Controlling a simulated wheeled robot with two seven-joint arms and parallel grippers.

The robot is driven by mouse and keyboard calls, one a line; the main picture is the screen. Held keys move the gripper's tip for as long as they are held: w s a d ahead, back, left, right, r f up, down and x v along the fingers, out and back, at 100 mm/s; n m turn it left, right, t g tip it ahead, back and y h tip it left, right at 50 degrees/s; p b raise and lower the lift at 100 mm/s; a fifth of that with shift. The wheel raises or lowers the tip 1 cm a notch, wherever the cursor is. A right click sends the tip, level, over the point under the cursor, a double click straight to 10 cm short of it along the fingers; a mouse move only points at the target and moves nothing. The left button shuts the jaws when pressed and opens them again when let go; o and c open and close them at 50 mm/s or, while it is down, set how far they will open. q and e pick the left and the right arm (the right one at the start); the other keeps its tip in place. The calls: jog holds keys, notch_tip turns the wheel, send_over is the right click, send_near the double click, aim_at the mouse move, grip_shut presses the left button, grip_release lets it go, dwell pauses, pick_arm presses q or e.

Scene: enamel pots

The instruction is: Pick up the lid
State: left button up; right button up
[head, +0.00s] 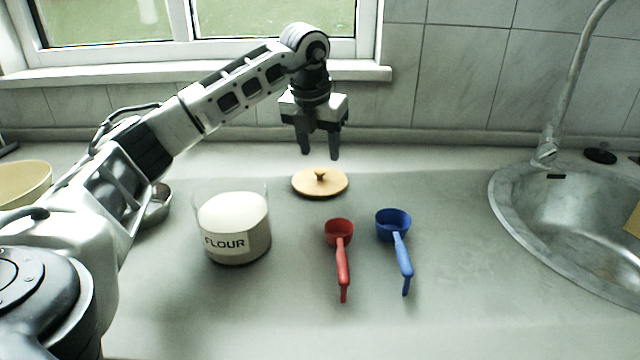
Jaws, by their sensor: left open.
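The lid (320,183) is a round, light wooden disc with a small knob on top. It lies flat on the grey counter, knob up, behind the measuring scoops. My left gripper (320,156) is open and empty, pointing down above the lid. Its fingertips are apart from the knob, with a visible gap. My right gripper is not in view.
A flour jar (234,228) stands left of the lid, beside my left arm. A red scoop (340,260) and a blue scoop (402,262) lie in front. A sink (510,215) is at right. The counter between scoops and sink is clear.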

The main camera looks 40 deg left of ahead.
aim_at(320, 170)
pick_arm(q)
jog(key=x, duration=0.4)
jog(key=shift+s+a+f, duration=0.1)
jog(key=shift+s+f, duration=0.15)
jog(key=shift+s, duration=0.05)
jog(key=shift+w+f, duration=0.15)
jog(key=shift+f, duration=0.3)
grip_shut()
